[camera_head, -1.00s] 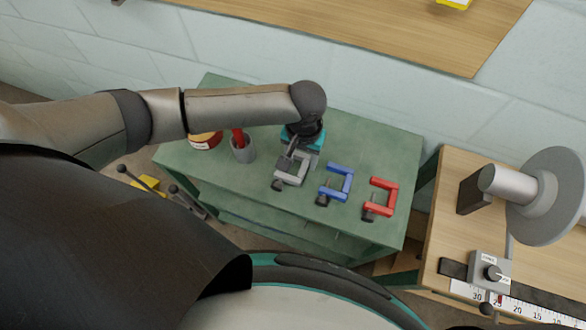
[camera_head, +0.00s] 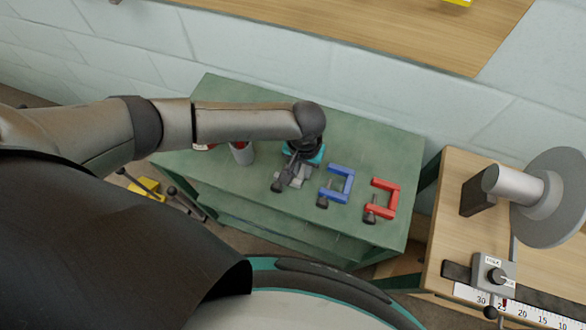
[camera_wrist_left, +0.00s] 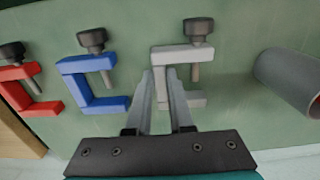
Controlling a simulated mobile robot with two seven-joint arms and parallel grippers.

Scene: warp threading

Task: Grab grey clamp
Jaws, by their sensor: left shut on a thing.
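The grey clamp (camera_head: 299,182) lies on the green table and is partly hidden by my left gripper in the head view. It also shows in the left wrist view (camera_wrist_left: 168,56), with its dark screw knob at the top right. My left gripper (camera_head: 292,168) points down at it from above. In the left wrist view its fingers (camera_wrist_left: 160,77) are close together on the clamp's left side bar, shut on it. The clamp still appears to rest on the table. My right gripper is not in view.
A blue clamp (camera_head: 342,183) lies just right of the grey one, and a red clamp (camera_head: 385,199) lies farther right. A wooden bench (camera_head: 445,210) with a spool and a scale is at the right.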

